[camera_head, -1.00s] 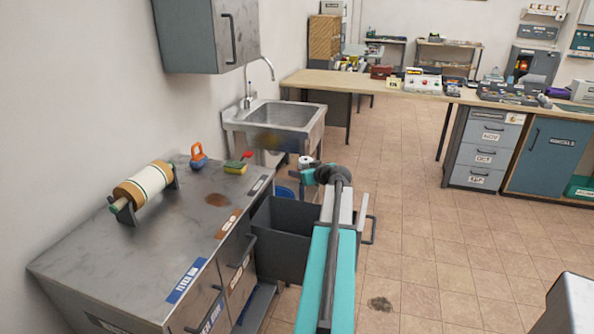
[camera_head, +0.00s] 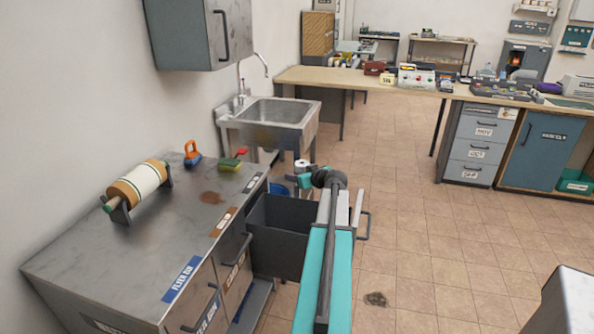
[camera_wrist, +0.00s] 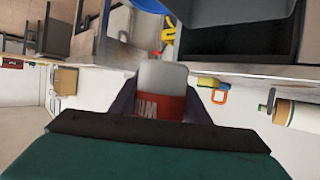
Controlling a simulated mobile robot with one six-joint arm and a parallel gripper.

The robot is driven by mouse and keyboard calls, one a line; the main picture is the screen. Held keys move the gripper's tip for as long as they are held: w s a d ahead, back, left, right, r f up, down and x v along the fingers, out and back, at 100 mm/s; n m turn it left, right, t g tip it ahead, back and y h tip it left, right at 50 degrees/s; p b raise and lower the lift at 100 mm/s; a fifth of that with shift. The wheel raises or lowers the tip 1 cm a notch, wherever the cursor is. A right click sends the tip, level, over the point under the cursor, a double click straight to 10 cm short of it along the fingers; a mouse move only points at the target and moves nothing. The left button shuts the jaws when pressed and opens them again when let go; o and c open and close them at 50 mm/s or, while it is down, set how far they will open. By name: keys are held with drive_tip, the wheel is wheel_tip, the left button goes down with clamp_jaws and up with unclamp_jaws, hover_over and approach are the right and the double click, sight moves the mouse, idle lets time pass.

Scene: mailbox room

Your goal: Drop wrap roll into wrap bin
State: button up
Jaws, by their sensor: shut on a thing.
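My gripper (camera_wrist: 160,100) is shut on the wrap roll (camera_wrist: 160,108), a short roll with a pale grey top and a red band with partly hidden white letters. In the head view the roll's pale end (camera_head: 302,163) shows just beyond my arm, where my gripper (camera_head: 304,177) is small and partly hidden. An open dark grey pull-out bin (camera_head: 280,228) sticks out from the metal cabinet, left of and below my arm. The gripper appears above or past its far end. I cannot read its label, so I cannot confirm it is the wrap bin.
The metal counter (camera_head: 130,255) carries a mounted roll (camera_head: 140,188), an orange item (camera_head: 192,154) and a sponge (camera_head: 230,164). A sink (camera_head: 268,115) stands behind. A wall cabinet (camera_head: 185,35) hangs at upper left. Open tiled floor (camera_head: 400,230) lies to the right.

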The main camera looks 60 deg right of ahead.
drive_tip(key=shift+f, duration=1.55)
drive_tip(key=o, duration=1.1)
drive_tip(key=shift+s, duration=0.1)
drive_tip(key=b+v, duration=0.2)
drive_tip(key=v, duration=1.1)
drive_tip(key=shift+s+a+b, duration=0.15)
drive_tip(key=shift+s+b, duration=0.15)
drive_tip(key=shift+r, duration=0.1)
